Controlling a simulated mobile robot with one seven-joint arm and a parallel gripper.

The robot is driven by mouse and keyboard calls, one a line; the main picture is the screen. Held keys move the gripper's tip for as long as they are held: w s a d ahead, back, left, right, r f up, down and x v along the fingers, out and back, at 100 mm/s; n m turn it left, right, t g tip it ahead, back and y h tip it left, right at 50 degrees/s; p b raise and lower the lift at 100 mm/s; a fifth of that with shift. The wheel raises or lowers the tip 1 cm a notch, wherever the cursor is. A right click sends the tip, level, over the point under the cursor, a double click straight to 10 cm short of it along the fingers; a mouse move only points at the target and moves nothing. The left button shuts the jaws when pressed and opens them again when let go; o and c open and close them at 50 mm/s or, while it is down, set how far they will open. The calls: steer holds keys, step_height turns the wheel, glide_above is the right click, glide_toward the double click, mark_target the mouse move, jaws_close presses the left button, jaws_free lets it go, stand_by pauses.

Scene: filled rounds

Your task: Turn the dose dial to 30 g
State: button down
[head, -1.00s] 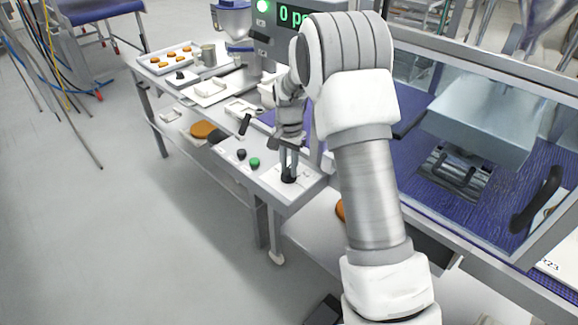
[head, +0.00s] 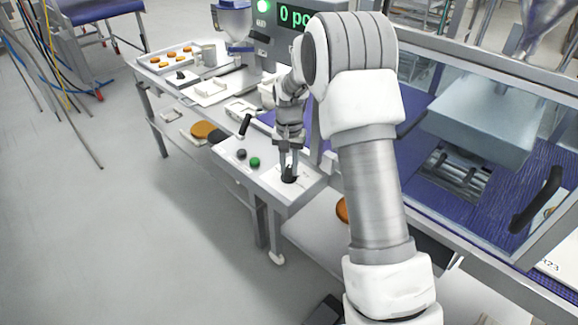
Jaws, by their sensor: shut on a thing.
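The dose dial (head: 288,179) is a small black knob on the white control panel (head: 304,193) at the right end of the console. My gripper (head: 289,168) points down at it, with its fingers closed on either side of the knob. The dial's pointer and scale marks are too small to read. My gripper partly hides the dial's far side.
A green button (head: 254,162), a black button (head: 241,154) and a black lever (head: 245,125) stand left of the dial. A green-lit display (head: 294,17) is behind. A clear-walled machine with a black handle (head: 537,200) is at right. Open floor lies at left front.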

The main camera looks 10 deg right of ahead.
mark_target(289, 169)
steer(key=c, duration=0.7)
jaws_free()
steer(key=shift+r, duration=0.1)
steer(key=shift+r+p, duration=0.6)
steer(key=shift+r, duration=8.1)
